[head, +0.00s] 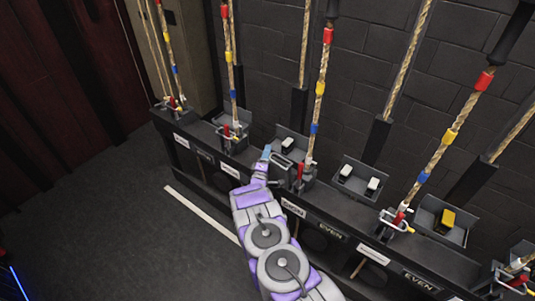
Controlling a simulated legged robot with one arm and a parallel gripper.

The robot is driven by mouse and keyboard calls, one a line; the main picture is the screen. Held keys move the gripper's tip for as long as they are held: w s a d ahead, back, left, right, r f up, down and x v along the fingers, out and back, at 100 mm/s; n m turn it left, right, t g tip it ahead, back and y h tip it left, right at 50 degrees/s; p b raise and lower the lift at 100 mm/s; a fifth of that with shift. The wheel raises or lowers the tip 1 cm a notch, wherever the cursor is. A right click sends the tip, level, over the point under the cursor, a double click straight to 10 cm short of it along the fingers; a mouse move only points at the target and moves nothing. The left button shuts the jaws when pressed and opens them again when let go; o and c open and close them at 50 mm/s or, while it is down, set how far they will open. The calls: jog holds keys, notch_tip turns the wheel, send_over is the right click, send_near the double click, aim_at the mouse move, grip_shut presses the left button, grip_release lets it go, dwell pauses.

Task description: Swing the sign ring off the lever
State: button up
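My gripper (266,154) is at the end of my purple and grey arm, at the front edge of the long black rail, just left of a lock with a red lever (300,171). A rope with red, yellow and blue bands rises beside this lever. I cannot make out a ring on it. My fingers are small here, so I cannot tell whether they are open or shut. Another red lever (399,217) to the right has a pale ring (394,224) around it. A ring (512,281) also shows at the lower right lock.
Open boxes hold white blocks (346,172) and a yellow block (447,218). Several ropes rise before a dark block wall. The floor (110,215) at left is clear.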

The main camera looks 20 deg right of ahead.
jog(key=p+v, duration=0.2)
jog(key=v, duration=1.4)
jog(key=shift+s+f, duration=0.2)
jog(key=shift+s, duration=0.15)
jog(key=shift+a, duration=0.1)
